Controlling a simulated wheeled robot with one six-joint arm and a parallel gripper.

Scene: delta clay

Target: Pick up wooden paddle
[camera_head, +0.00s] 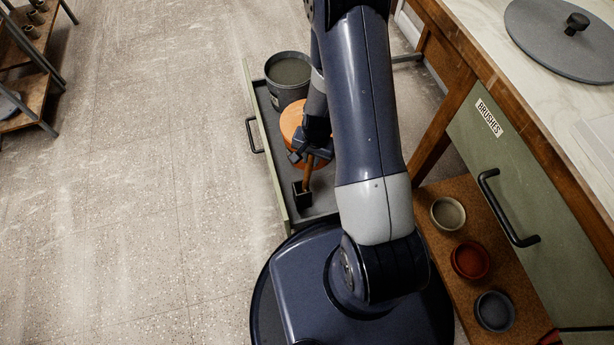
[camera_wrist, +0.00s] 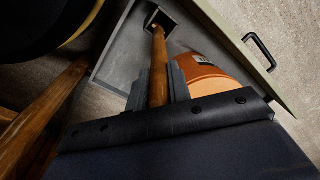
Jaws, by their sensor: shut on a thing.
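The wooden paddle (camera_head: 308,172) stands in an open green drawer (camera_head: 263,178), its lower end in a small black square holder (camera_head: 302,196). In the wrist view the brown paddle shaft (camera_wrist: 158,70) runs from the dark holder (camera_wrist: 160,24) to my gripper. My gripper (camera_head: 313,157) is shut on the paddle inside the drawer. The gripper's fingers (camera_wrist: 158,88) sit on both sides of the shaft in the wrist view. The paddle's end nearest the wrist is hidden by the gripper.
An orange round container (camera_head: 292,117) stands right beside the gripper, also seen in the wrist view (camera_wrist: 205,72). A grey bucket (camera_head: 288,78) stands behind it in the drawer. Several small bowls (camera_head: 470,260) sit on a wooden shelf at right.

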